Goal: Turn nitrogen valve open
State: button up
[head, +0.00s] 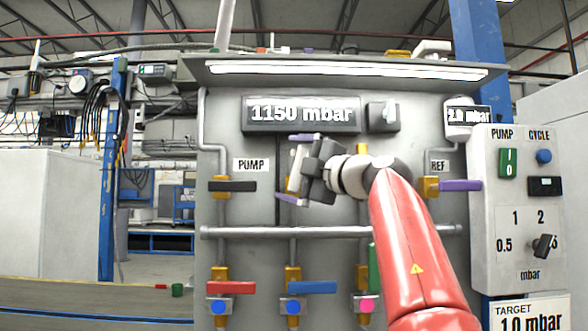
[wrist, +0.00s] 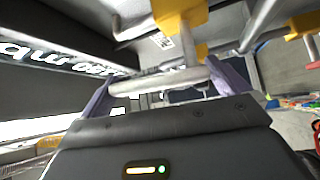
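My gripper (head: 290,168) is in front of the upper middle of the grey panel, below the pressure display. A yellow valve body (wrist: 180,14) and a grey pipe lie beyond the fingertips in the wrist view. No nitrogen label is readable. Visible valves are one with a black handle (head: 232,186) by the PUMP label, one with a purple handle (head: 460,185) by REF, and lower ones with red (head: 231,288) and blue (head: 306,287) handles. My arm hides part of the panel.
The display (head: 303,114) reads 1150 mbar. A horizontal pipe (head: 260,232) crosses the panel between the valve rows. A control box (head: 515,200) with a green switch and a black knob is at right. A lit lamp hood (head: 340,70) overhangs the top.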

jog(key=b+v, duration=0.2)
jog(key=v, duration=0.5)
jog(key=shift+s+d+b, duration=0.25)
jog(key=shift+b, duration=0.1)
jog(key=shift+f, duration=0.1)
